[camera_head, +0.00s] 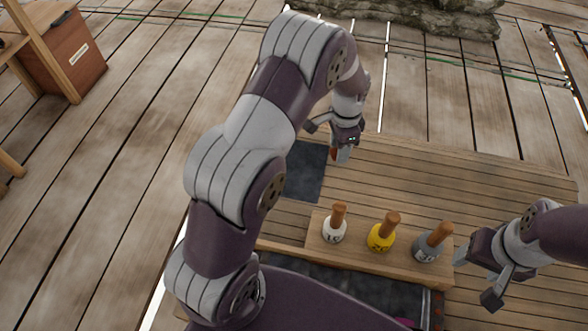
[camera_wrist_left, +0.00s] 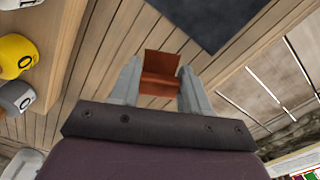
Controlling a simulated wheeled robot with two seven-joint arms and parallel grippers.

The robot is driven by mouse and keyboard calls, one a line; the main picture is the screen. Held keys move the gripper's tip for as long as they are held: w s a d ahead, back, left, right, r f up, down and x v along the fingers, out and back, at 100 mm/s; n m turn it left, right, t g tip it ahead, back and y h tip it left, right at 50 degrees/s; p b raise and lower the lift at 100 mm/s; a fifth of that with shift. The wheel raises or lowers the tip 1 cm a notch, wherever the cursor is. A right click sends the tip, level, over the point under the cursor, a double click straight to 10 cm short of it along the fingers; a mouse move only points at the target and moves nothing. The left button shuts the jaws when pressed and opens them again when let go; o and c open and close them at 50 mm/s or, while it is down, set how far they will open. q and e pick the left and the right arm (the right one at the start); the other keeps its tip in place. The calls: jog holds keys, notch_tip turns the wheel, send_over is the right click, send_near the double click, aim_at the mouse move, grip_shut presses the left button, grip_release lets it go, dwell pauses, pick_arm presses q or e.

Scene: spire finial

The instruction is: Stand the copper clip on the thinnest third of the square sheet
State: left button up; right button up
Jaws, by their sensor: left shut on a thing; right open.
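The copper clip (camera_wrist_left: 160,76) is a reddish-brown angled piece between the two fingers of my left gripper (camera_wrist_left: 157,88) in the left wrist view. My left gripper is shut on it. In the head view my left gripper (camera_head: 340,146) is above the table, just right of the dark square sheet (camera_head: 305,172), and only a sliver of the clip (camera_head: 333,154) shows. The sheet lies flat, partly hidden by my left arm; its corner also shows in the left wrist view (camera_wrist_left: 208,20). Its thirds cannot be told apart. My right gripper (camera_head: 474,277) is open and empty at the table's right.
A wooden block (camera_head: 348,255) holds a white stamp (camera_head: 335,231), a yellow stamp (camera_head: 381,237) and a grey stamp (camera_head: 428,247), each with a wooden handle. A dark tray (camera_head: 340,284) lies in front of it. The slatted table (camera_head: 440,180) is clear at the back right.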

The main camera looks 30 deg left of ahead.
pick_arm(q)
jog(key=w+d+f+m+p, duration=0.2)
jog(key=d+m+p, duration=0.15)
jog(key=m, duration=0.85)
jog(key=m+b, duration=0.2)
jog(key=b, duration=0.2)
send_over(310, 174)
notch_tip(310, 174, down, 8)
jog(key=shift+f, duration=0.1)
notch_tip(310, 174, down, 4)
jog(key=shift+r+b, duration=0.1)
jog(key=shift+b, duration=0.95)
jog(key=shift+r, duration=0.1)
jog(key=shift+c, duration=0.5)
pick_arm(e)
jog(key=shift+f, duration=0.75)
pick_arm(q)
jog(key=o, duration=1.2)
jog(key=shift+c, duration=0.2)
